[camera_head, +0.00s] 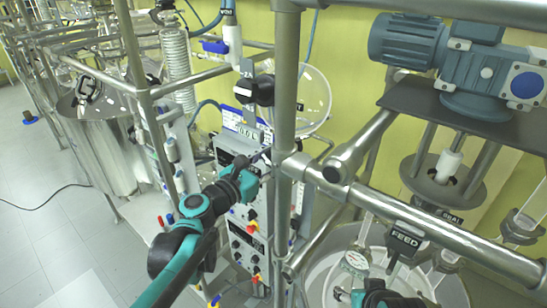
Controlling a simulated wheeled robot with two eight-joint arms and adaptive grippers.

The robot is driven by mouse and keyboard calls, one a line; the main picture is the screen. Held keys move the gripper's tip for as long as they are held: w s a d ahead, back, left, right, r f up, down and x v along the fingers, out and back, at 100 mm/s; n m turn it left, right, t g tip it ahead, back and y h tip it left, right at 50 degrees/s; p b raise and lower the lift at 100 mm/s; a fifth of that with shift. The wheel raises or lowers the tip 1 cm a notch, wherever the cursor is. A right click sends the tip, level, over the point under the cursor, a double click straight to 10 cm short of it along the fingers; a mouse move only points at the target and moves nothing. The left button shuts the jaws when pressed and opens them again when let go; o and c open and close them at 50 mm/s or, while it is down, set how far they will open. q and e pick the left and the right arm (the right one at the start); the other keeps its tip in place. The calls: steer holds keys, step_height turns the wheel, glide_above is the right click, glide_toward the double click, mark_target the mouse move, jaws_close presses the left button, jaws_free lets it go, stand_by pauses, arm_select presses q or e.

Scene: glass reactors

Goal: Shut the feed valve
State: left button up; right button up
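The black FEED tag (404,240) hangs just below the horizontal steel rail at the lower right, above the glass reactor vessel. The feed valve's handle cannot be told apart clearly from the fittings around the tag. My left gripper (262,160) is in the middle of the view, in front of the control panel and left of the vertical steel post; its fingers are small and dark, and their opening is unclear. My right gripper (345,295) shows only partly at the bottom edge, below the FEED tag and near the gauge; its opening is unclear.
A vertical steel post (287,80) and a horizontal rail (450,235) stand between my two grippers. A blue-grey motor (410,42) is at the upper right. A black knob (255,90) is above my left gripper.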

arm_select(q)
steer(key=c, duration=0.5)
steer(key=shift+m, duration=0.4)
steer(key=m+b, duration=0.1)
steer(key=m, duration=0.1)
steer(key=shift+f+m, duration=0.1)
steer(key=shift+m, duration=0.2)
steer(key=shift+m+b, duration=0.6)
steer(key=shift+m, duration=1.1)
steer(key=o, duration=1.2)
